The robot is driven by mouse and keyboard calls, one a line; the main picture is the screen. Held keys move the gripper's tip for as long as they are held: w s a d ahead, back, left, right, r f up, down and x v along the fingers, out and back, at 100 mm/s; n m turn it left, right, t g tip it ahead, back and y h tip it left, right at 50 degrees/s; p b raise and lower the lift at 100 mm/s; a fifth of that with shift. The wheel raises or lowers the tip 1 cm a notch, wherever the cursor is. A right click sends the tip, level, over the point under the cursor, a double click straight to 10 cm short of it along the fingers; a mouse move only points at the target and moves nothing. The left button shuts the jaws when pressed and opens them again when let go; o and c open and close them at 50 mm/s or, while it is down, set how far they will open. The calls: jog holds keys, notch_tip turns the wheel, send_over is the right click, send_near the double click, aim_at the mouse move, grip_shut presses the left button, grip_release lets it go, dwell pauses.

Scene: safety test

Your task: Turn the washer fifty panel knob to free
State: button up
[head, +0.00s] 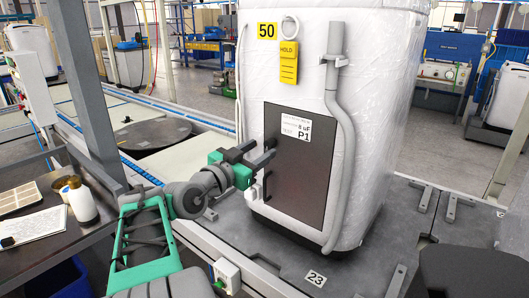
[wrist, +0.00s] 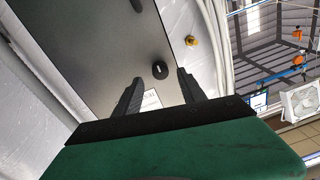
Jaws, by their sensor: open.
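The washer (head: 374,90), a tall white wrapped unit with a yellow "50" label (head: 266,31), stands in the middle of the head view. Its dark grey panel (head: 300,180) bears a white label (head: 296,127) reading P1. In the wrist view a small round black knob (wrist: 160,70) sits on the panel, and its setting cannot be read. My gripper (head: 268,152) is open and empty in front of the panel. In the wrist view the knob appears between its two fingers, and the distance to it is unclear. In the head view the gripper hides the knob.
A yellow HOLD tag (head: 289,62) hangs above the panel. A grey pipe (head: 343,130) runs down beside it, and a white fitting (head: 255,192) is at its left edge. A bench (head: 40,240) with a bottle stands at left. A dark post (head: 83,80) rises there.

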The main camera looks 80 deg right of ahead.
aim_at(267, 145)
jog(key=shift+x, duration=1.6)
jog(key=shift+c, duration=0.3)
grip_shut()
